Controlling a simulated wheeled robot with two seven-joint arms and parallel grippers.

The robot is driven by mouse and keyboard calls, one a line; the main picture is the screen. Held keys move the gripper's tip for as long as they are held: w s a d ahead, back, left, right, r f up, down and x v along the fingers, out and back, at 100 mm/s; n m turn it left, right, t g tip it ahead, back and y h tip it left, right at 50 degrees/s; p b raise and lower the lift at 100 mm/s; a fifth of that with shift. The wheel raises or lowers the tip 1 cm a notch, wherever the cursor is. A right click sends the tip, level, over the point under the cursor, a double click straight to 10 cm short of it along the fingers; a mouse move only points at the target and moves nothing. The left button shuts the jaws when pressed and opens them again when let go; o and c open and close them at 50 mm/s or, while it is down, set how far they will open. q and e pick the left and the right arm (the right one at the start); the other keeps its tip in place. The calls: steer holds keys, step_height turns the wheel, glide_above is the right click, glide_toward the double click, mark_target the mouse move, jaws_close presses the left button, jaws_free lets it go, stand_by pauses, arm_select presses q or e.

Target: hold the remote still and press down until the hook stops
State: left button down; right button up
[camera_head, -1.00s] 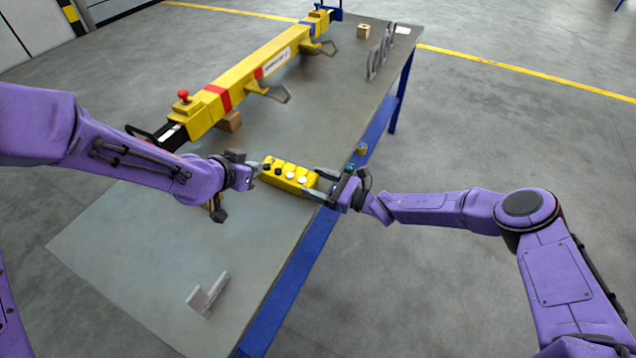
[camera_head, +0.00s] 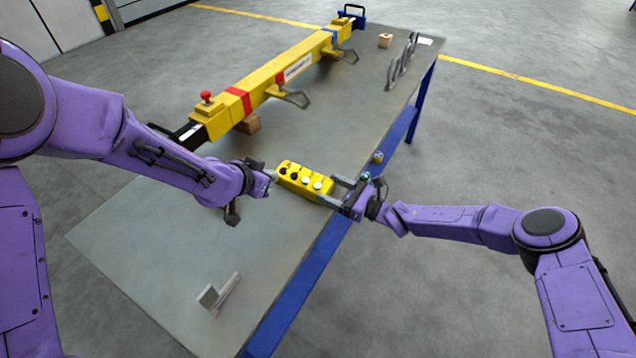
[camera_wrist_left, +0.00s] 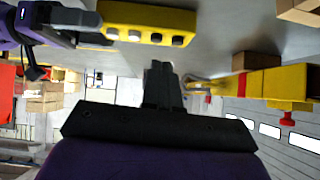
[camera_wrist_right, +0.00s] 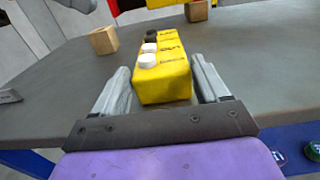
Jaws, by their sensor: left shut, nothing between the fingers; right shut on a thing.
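The yellow remote (camera_head: 302,179) has black and white round buttons on top and is level above the grey table. My right gripper (camera_head: 337,190) is shut on its right end; the right wrist view shows the remote (camera_wrist_right: 165,80) between the two fingers. My left gripper (camera_head: 270,178) is shut and empty beside the remote's left end. The left wrist view shows its closed fingers (camera_wrist_left: 160,82) apart from the remote (camera_wrist_left: 148,22). Grey metal hooks (camera_head: 292,98) hang on the side of a long yellow beam (camera_head: 270,78).
The beam, with a red knob (camera_head: 206,97), lies along the table's (camera_head: 150,235) far left side over wooden blocks.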

mark_target(291, 177)
arm_select(q)
steer(key=w+d+r+m+g+h, duration=0.2)
steer(key=w+m, duration=0.5)
steer(key=m, duration=0.6)
step_height(291, 177, up, 3)
steer(key=shift+w+d+r+g+h, duration=0.15)
steer(key=shift+w+d+g+h, duration=0.35)
steer(key=shift+d, duration=0.6)
steer(key=shift+s, duration=0.2)
steer(key=shift+f, duration=4.4)
steer(key=shift+f, duration=0.4)
